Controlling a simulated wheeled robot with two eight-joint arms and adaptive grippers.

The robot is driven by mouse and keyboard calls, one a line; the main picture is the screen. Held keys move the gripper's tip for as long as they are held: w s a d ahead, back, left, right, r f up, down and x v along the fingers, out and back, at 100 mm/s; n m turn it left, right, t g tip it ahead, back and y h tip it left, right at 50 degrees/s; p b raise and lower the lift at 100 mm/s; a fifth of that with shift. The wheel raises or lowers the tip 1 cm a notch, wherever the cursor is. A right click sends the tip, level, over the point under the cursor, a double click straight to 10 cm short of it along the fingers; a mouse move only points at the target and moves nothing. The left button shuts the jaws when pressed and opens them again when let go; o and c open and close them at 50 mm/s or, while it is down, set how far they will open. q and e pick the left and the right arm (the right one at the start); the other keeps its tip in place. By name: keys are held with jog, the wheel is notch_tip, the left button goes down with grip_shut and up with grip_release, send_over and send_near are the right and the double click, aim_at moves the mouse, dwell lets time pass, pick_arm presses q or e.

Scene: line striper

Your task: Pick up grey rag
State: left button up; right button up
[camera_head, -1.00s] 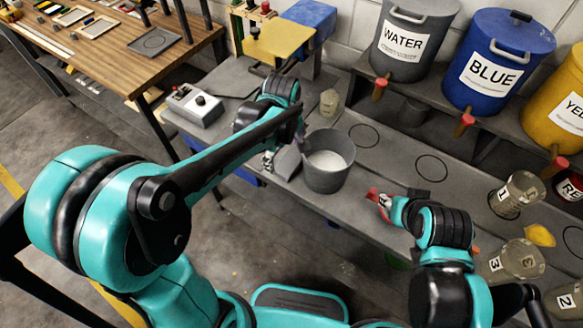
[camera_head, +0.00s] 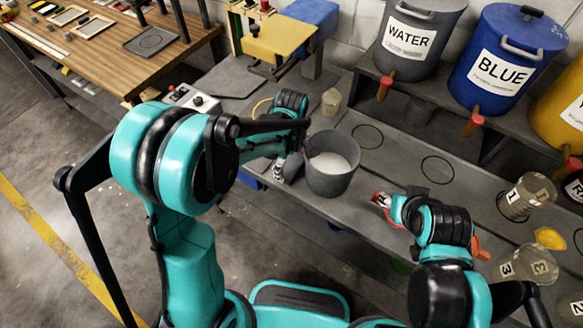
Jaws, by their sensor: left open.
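The grey rag (camera_head: 292,165) appears as a small grey patch on the grey bench, just left of the grey bucket (camera_head: 332,180). Much of it is hidden by my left gripper and wrist. My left gripper (camera_head: 279,173) is open and points down at the rag's left side; I cannot tell whether it touches the rag. My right gripper (camera_head: 382,199) is low over the bench front, right of the bucket, beside something red. Its fingers are too small to read.
The bucket holds pale material and stands close to my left gripper. A small beaker (camera_head: 331,101) is behind it. Numbered jars (camera_head: 527,194) stand at the right. Water (camera_head: 410,40) and blue (camera_head: 508,62) barrels stand on the raised shelf. A control box (camera_head: 192,99) is at the left.

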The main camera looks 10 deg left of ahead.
aim_at(291, 165)
pick_arm(q)
jog(key=shift+c, duration=0.3)
jog(key=c, duration=0.6)
jog(key=shift+r, duration=0.15)
jog(key=shift+c, duration=0.2)
notch_tip(291, 165, up, 18)
jog(key=p, duration=0.4)
jog(key=shift+p, duration=0.4)
jog(key=o, duration=0.4)
jog(key=c, duration=0.4)
